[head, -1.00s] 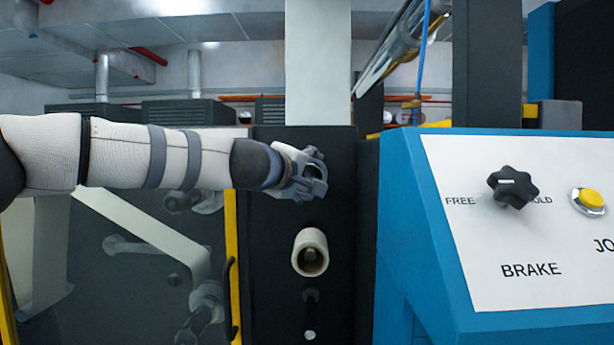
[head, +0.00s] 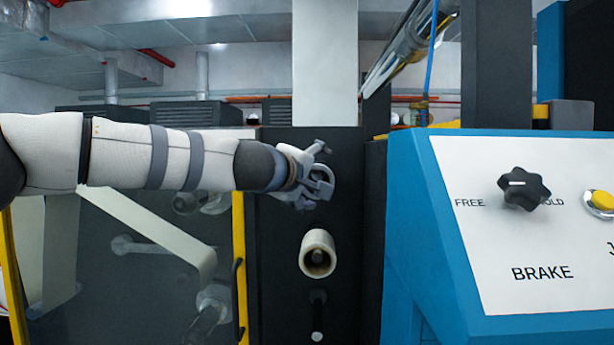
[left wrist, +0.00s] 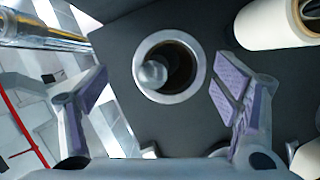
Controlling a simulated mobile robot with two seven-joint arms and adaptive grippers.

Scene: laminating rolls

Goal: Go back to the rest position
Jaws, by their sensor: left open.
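My left gripper (head: 318,174) is at the end of the arm reaching in from the left, in front of the dark machine panel (head: 345,225). In the left wrist view its two fingers (left wrist: 168,92) are spread apart with nothing held between them. Between and beyond the fingers is a round metal-rimmed socket (left wrist: 143,50) with a rounded metal piece inside it. The gripper hides this spot in the head view. My right gripper does not show.
A cream roll (head: 317,253) sticks out of the panel below the gripper, and also shows in the left wrist view (left wrist: 272,22). A small lever (head: 317,315) is below it. A blue console (head: 440,300) with a black BRAKE knob (head: 524,189) and yellow button (head: 602,200) stands right.

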